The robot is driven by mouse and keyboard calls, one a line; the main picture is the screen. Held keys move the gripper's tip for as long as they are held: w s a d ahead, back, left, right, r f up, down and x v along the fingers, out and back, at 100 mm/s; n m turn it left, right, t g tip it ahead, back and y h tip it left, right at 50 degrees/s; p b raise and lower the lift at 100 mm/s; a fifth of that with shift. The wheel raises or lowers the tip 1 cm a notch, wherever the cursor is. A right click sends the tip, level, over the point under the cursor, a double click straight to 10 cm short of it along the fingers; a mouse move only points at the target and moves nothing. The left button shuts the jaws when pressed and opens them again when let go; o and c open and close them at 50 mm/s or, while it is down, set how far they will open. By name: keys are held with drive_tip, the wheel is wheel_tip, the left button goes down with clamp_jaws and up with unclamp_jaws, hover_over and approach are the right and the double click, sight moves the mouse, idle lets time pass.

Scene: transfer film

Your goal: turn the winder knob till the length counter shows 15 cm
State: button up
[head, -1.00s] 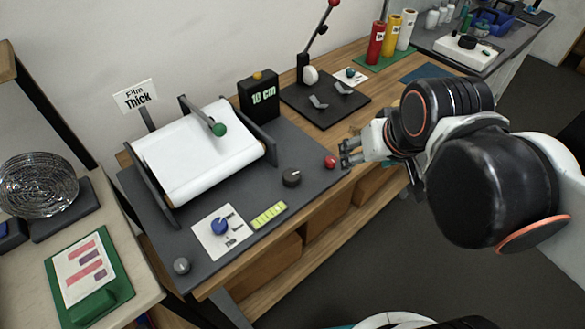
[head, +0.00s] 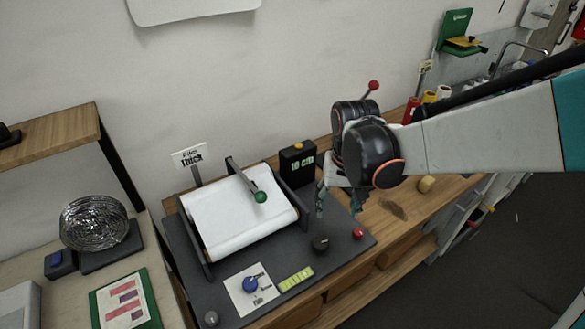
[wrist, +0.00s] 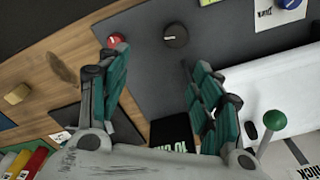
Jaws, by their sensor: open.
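The black counter box (head: 298,163) reads "10 cm" and has an orange button on top. In the wrist view the counter (wrist: 172,135) is partly hidden. A black round knob (head: 320,244), which I take for the winder knob, stands on the grey base plate (head: 350,246). In the wrist view this black knob (wrist: 176,36) lies ahead of the fingertips, nearer the right one. My gripper (head: 338,203) is above the plate, behind and above the knob. My gripper (wrist: 155,68) is open with nothing between its green-padded fingers.
A red button (head: 358,233) is right of the knob. A blue knob (head: 250,284) sits on a white card at the front. The white film roll (head: 238,220) and a green-balled lever (head: 260,196) are to the left. A small yellowish block (head: 427,184) lies on the wooden table.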

sight(321, 242)
drive_tip(key=shift+n+g, duration=0.3)
drive_tip(key=shift+n, duration=0.5)
drive_tip(key=a+f+b, duration=0.1)
drive_tip(key=f+b, duration=0.2)
drive_tip(key=f, duration=0.2)
drive_tip(key=a+f+b, duration=0.1)
drive_tip(key=f+b, duration=0.2)
drive_tip(key=f, duration=0.2)
drive_tip(key=a+f+b, duration=0.1)
drive_tip(key=f+b, duration=0.2)
drive_tip(key=f, duration=0.2)
drive_tip(key=shift+s, duration=0.2)
drive_tip(key=c, duration=1.1)
drive_tip(key=shift+o, duration=0.2)
